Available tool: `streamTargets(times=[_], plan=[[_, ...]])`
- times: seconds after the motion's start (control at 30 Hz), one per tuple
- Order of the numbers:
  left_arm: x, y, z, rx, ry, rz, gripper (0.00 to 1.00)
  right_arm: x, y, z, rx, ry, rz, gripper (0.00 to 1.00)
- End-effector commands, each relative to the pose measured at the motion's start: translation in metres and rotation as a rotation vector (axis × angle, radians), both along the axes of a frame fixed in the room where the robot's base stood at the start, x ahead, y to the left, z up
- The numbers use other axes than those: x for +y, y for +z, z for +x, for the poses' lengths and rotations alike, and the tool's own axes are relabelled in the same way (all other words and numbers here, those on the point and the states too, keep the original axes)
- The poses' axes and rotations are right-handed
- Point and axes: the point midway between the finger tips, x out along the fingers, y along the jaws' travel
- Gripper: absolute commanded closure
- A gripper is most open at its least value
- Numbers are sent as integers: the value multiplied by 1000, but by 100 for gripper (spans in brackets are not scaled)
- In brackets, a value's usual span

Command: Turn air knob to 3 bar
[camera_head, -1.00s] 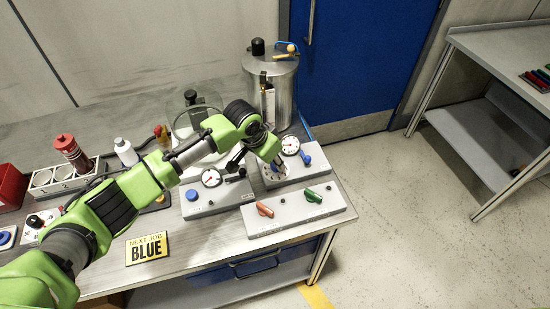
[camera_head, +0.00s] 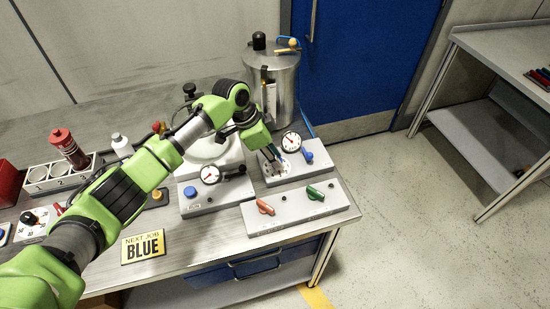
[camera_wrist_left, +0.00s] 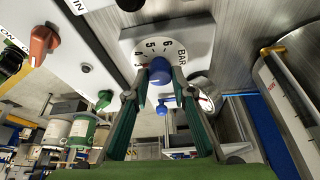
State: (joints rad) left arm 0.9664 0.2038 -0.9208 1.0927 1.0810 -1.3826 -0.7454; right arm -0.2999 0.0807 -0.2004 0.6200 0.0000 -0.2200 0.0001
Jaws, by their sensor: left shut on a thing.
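The air knob (camera_wrist_left: 159,67) is blue and sits on a white dial (camera_wrist_left: 185,50) marked with numbers and BAR in the left wrist view. My left gripper (camera_wrist_left: 161,79) has its two green fingers on either side of the knob, shut on it. In the head view my left gripper (camera_head: 268,154) comes down onto the back right grey panel (camera_head: 310,170) and hides the knob and part of the dial. The exact bar setting cannot be read. A round gauge (camera_head: 291,142) stands just behind. My right gripper is not in view.
A blue lever (camera_head: 308,156) is close to the right of the gripper. A front panel (camera_head: 335,205) has a red handle (camera_head: 265,206) and a green handle (camera_head: 316,194). Another gauge (camera_head: 210,174) and a blue button (camera_head: 190,192) are to the left. A steel drum (camera_head: 283,85) stands behind.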

Motion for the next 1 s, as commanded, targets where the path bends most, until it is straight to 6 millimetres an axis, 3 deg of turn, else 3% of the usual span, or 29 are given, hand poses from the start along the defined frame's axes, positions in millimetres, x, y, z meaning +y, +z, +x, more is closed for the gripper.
streamTargets(times=[0.43, 0.47, 0.5, 0.87, 1.0], plan=[[1, -3, -2, 8, -8, 6, 99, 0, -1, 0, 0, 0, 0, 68], [1, -3, -2, 8, -8, 6, 69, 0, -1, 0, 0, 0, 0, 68], [1, -3, -2, 7, -8, 6, 61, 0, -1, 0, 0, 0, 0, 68], [1, 0, 0, 2, -7, 2, 61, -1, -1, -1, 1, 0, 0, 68], [7, 13, 0, 0, -6, 1, 61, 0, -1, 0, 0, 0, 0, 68]])
